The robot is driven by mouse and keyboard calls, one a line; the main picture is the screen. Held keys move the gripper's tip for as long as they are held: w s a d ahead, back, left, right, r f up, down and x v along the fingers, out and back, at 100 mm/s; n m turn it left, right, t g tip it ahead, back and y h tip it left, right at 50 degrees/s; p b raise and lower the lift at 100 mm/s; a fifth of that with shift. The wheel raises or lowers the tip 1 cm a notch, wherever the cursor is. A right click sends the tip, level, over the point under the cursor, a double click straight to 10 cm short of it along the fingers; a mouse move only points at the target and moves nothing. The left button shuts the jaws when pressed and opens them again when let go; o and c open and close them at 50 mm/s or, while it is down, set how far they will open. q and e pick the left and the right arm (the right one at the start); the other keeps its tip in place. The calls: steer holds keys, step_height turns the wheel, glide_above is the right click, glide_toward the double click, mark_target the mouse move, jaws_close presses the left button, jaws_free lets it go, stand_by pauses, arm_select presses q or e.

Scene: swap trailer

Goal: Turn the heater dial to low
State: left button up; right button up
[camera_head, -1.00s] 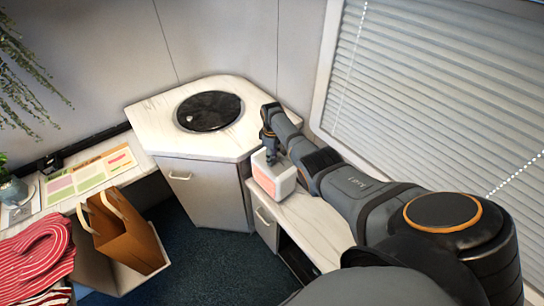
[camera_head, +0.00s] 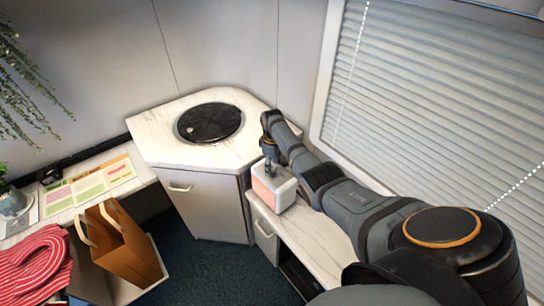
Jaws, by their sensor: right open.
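The heater (camera_head: 274,190) is a small white box with a glowing pink-orange front. It stands on the low white counter at the right of the corner cabinet. My right gripper (camera_head: 269,166) points down at the top of the heater from above, and its fingers are open. The dial is not visible; the gripper covers the part of the heater's top where it reaches. I cannot tell whether the fingertips touch anything. My left gripper is not in view.
A corner cabinet (camera_head: 160,135) with a round black lid (camera_head: 209,122) stands behind the heater. The window blind (camera_head: 430,110) is close to my right arm. At the left are a brown paper bag (camera_head: 125,245), red striped cloth (camera_head: 38,268) and a desk with papers.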

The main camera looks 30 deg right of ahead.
step_height(320, 180, up, 10)
stand_by(0.6)
